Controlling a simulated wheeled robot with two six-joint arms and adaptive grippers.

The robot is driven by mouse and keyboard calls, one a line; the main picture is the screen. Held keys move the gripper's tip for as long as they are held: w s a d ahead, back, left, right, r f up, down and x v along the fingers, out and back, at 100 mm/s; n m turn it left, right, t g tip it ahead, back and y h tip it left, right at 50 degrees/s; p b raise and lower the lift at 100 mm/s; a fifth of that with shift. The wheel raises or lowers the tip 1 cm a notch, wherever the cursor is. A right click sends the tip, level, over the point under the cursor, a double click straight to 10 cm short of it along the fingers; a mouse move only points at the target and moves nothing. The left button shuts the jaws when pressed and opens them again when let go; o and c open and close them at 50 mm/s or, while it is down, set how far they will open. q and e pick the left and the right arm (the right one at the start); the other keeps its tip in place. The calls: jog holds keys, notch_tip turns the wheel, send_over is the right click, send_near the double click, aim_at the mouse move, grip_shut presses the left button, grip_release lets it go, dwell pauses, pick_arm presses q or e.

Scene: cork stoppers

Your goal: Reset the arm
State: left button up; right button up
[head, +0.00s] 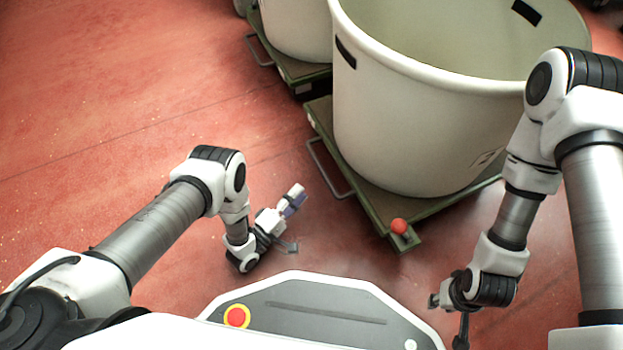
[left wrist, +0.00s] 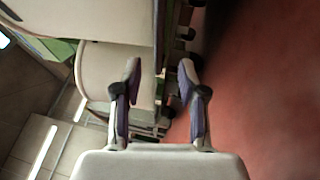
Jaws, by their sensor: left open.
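My left arm (head: 150,232) comes in from the left, bent at its elbow. My left gripper (head: 296,196) is above the red floor, to the left of the large cream tub's cart. In the left wrist view my left gripper (left wrist: 160,82) is open, its two purple-lined fingers apart with nothing held between them. My right arm (head: 595,220) comes down on the right side of the head view. My right gripper (head: 447,318) hangs low near the front edge of my base, partly seen, and its opening is unclear. No cork stoppers show.
A large cream tub (head: 400,130) stands on a green wheeled cart (head: 385,215) with a red knob (head: 399,226) at its front corner. Another tub (head: 297,30) stands behind it. The red floor (head: 90,120) at the left is clear.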

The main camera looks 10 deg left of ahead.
pick_arm(q)
jog(key=shift+s+a+f, duration=0.1)
jog(key=shift+s+a, duration=0.25)
jog(key=shift+s, duration=0.15)
